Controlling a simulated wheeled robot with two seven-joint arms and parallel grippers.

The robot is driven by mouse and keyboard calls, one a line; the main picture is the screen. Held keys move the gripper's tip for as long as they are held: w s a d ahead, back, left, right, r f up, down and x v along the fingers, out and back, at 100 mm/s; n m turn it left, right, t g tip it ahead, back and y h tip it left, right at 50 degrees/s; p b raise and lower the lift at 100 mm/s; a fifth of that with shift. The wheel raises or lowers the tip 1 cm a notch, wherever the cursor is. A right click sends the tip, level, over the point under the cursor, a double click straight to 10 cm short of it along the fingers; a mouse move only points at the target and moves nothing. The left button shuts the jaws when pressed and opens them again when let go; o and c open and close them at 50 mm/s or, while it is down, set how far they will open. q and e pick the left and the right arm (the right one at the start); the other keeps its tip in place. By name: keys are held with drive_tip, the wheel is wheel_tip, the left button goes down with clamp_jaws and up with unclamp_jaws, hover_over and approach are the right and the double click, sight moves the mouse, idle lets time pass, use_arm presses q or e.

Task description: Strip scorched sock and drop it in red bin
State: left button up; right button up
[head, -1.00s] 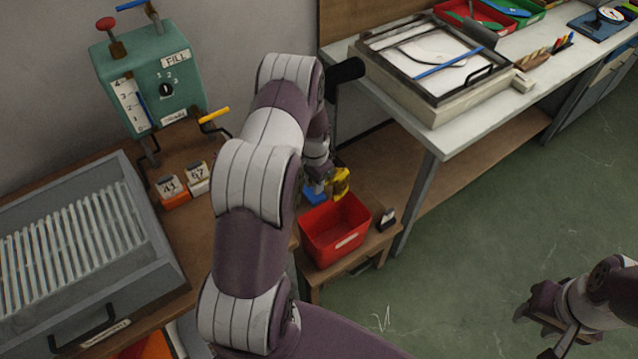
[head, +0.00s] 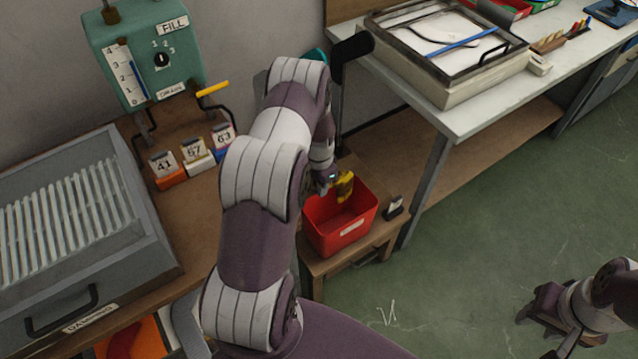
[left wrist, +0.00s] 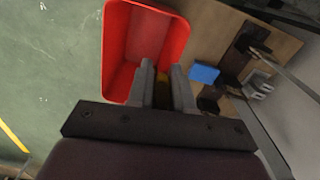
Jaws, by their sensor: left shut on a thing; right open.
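A yellow sock (head: 345,186) hangs from my left gripper (head: 334,180), which is shut on it, at the far rim of the red bin (head: 340,232). In the left wrist view only a small yellow patch (left wrist: 163,74) shows between the fingers (left wrist: 161,88), and the red bin (left wrist: 118,45) lies under and beside them. Scorch marks are too small to tell. My right gripper (head: 556,318) is open and empty over the floor at the lower right.
The bin stands on a small wooden stand (head: 375,245). A blue block (left wrist: 204,73) and dark fittings lie beside it in the left wrist view. A white-topped bench (head: 455,118) is at the right. A green fill machine (head: 150,60) and grey slatted tray (head: 70,225) are at the left.

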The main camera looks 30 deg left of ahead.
use_arm(q)
drive_tip(key=o, duration=0.9)
wheel_tip(320, 180, up, 13)
drive_tip(key=shift+f, duration=0.1)
idle(0.4)
